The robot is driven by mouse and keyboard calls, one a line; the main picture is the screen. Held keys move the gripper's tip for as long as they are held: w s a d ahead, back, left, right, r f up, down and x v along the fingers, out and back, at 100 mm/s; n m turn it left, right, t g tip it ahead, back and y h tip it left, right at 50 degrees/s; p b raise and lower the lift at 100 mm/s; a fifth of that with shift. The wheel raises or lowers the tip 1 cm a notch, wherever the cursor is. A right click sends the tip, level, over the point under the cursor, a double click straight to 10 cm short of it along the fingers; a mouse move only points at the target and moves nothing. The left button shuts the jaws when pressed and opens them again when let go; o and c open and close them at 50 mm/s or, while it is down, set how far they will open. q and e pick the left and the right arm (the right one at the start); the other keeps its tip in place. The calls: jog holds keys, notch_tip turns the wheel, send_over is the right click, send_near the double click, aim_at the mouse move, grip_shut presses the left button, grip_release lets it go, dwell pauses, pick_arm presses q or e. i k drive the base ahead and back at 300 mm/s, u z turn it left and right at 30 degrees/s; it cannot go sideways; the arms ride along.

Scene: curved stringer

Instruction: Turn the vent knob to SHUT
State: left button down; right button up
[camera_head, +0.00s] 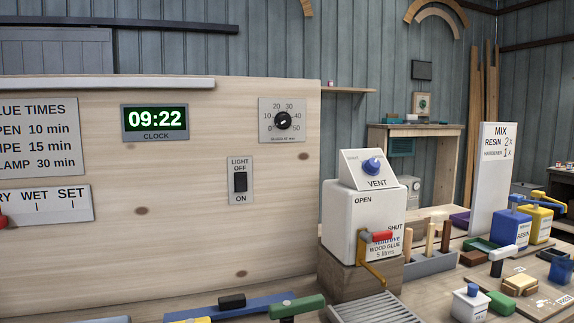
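The vent knob (373,166) is a small blue knob on the sloped white plate marked VENT. The plate tops a white glue container (342,226) standing on a wooden block. The words OPEN and SHUT are printed on the container's front, OPEN at upper left and SHUT lower right. The knob is too small to tell exactly which way it points. A red tap lever (382,236) with a brass spout (371,262) sits on the container's front below and partly covers the label. Neither of my grippers is in view.
A wooden panel (150,240) with clock, dial and light switch (240,182) stands left of the container. A slatted grey tray (375,308) lies before it. Resin and hardener pump bottles (510,228) and a grey tool holder (432,262) stand to the right.

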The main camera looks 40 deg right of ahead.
aim_at(371, 166)
jog(key=u, duration=1.15)
jog(key=k, duration=1)
jog(key=z, duration=1.8)
jog(key=i, duration=0.45)
